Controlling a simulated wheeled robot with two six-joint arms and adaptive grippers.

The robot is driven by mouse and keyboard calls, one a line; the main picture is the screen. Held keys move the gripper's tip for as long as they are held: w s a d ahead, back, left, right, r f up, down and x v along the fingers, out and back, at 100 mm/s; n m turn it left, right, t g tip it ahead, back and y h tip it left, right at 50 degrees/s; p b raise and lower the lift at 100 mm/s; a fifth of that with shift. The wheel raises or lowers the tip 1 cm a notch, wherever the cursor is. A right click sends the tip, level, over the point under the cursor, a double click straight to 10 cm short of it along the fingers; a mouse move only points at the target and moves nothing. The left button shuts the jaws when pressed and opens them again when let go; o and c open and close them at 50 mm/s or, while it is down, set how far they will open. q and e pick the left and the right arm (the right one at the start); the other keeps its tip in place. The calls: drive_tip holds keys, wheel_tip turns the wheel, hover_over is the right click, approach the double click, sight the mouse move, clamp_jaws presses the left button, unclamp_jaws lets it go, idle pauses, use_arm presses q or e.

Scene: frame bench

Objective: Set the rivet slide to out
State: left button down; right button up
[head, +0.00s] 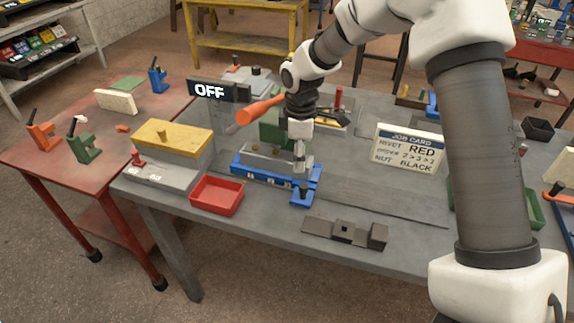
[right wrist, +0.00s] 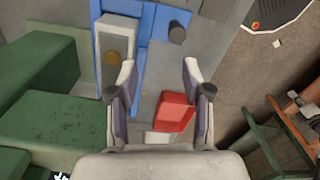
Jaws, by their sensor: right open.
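A blue fixture (head: 245,172), which looks like the rivet slide, lies at the middle of the bench with a long grey block (head: 275,160) on it. Its front right end carries a dark-topped blue post (head: 302,190). Small marks on its front are too small to read. The right wrist view shows the blue fixture (right wrist: 155,35), the grey block with a brass knob (right wrist: 112,57) and a dark round knob (right wrist: 178,32). My right gripper (head: 300,165) is above the fixture's right end; in the wrist view its fingers (right wrist: 160,75) are apart with nothing between them. My left gripper is out of view.
A green press (head: 272,130) with an orange lever (head: 260,110) stands behind the fixture. A red tray (head: 217,194) is at its left front. A yellow-topped box (head: 172,138), a dark stepped block (head: 345,232), a job card (head: 408,148) and an OFF sign (head: 210,91) stand around.

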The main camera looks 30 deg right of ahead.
sight(303, 184)
drive_tip(key=s+f, duration=0.1)
drive_tip(key=s, duration=0.2)
drive_tip(key=s+f, duration=0.1)
drive_tip(key=shift+s+f+p, duration=0.25)
drive_tip(key=shift+f+p, duration=0.1)
drive_tip(key=shift+p, duration=0.05)
drive_tip(key=f, duration=0.1)
drive_tip(key=w+f, duration=0.2)
drive_tip(key=f, duration=0.1)
drive_tip(key=shift+w, duration=0.1)
drive_tip(key=shift+s+r, duration=0.1)
drive_tip(key=shift+s, duration=0.1)
drive_tip(key=shift+s+r, duration=0.2)
drive_tip(key=shift+s, duration=0.1)
drive_tip(key=c, duration=0.4)
clamp_jaws()
drive_tip(key=shift+f, duration=0.1)
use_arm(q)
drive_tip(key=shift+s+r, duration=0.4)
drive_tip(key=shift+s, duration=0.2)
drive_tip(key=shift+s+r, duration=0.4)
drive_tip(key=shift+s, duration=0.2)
